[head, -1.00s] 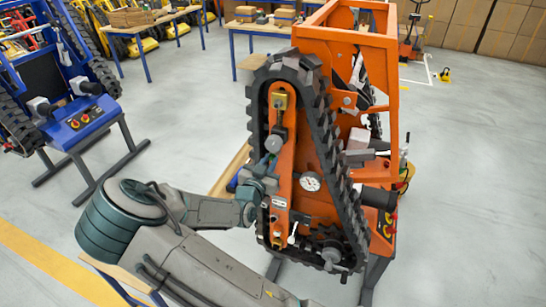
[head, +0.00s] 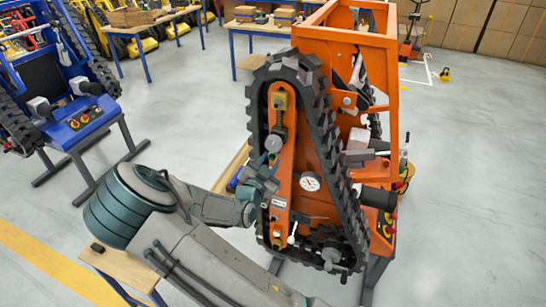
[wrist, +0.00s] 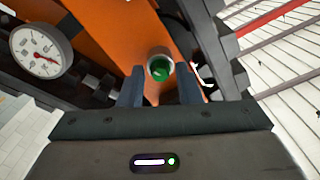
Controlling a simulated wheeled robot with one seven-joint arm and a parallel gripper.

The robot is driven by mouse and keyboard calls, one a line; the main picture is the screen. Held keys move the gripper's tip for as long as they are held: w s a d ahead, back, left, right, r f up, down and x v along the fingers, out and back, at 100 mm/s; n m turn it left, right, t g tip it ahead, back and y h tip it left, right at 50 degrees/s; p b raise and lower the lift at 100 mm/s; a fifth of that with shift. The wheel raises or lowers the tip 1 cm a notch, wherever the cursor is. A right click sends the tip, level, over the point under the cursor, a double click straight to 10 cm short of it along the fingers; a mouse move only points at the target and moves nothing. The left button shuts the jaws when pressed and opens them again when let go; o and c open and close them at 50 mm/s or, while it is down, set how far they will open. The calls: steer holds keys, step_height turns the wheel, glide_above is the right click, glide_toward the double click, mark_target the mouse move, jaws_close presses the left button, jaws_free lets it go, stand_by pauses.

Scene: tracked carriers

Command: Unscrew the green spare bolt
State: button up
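The green bolt (wrist: 159,68) shows in the wrist view as a green round end inside a pale metal ring on the orange plate (wrist: 112,27). My gripper (wrist: 161,90) is open, with one dark finger on each side of the bolt's line and a clear gap between them. The bolt appears a little beyond the fingertips; I cannot tell whether either finger touches it. In the head view my gripper (head: 270,168) is at the left face of the orange tracked carrier (head: 312,140).
A dial gauge (head: 310,183) sits on the plate right of my gripper. The black rubber track (head: 338,180) surrounds the plate. A white-tipped lever (head: 292,238) is below. A blue carrier (head: 85,118) stands at the left; open floor lies between.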

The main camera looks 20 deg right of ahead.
steer(key=m, duration=0.3)
steer(key=shift+m, duration=0.4)
steer(key=m, duration=0.3)
steer(key=m+b, duration=0.2)
steer(key=m, duration=0.4)
steer(key=shift+f+m, duration=0.15)
steer(key=shift+m, duration=0.25)
steer(key=shift+m+b, duration=0.45)
steer(key=shift+m, duration=0.15)
steer(key=m+b, duration=0.3)
steer(key=m, duration=0.1)
steer(key=shift+f+m+b, duration=0.2)
steer(key=shift+m+b, duration=0.1)
steer(key=shift+b, duration=0.1)
steer(key=m+b, duration=0.3)
steer(key=shift+m, duration=0.4)
steer(key=shift+r+m+b, duration=0.25)
steer(key=shift+m+b, duration=0.35)
steer(key=shift+r, duration=0.1)
